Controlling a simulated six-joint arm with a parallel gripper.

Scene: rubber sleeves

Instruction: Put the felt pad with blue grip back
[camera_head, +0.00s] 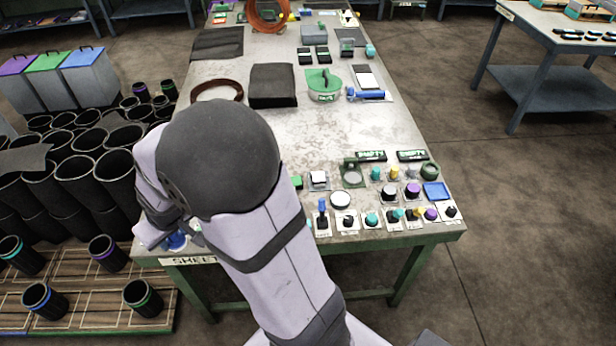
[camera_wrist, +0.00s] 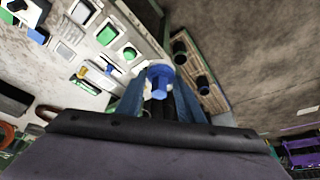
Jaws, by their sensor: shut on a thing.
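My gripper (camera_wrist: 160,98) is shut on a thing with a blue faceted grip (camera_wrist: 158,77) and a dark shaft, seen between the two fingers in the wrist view. I take it for the felt pad with blue grip, but no felt face is clear. In the head view my arm hides most of the gripper. A bit of blue (camera_head: 175,241) shows below my wrist, at the near left corner of the workbench (camera_head: 340,130). Whether the held thing touches the bench cannot be told.
Small tools and knobs stand in rows at the bench's near right, with a blue square tray (camera_head: 436,191) among them. A green-lidded container (camera_head: 324,84) and a black block (camera_head: 273,85) stand farther back. Black sleeves (camera_head: 70,145) crowd the left, above a wooden pallet (camera_head: 85,290). Mid-bench is clear.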

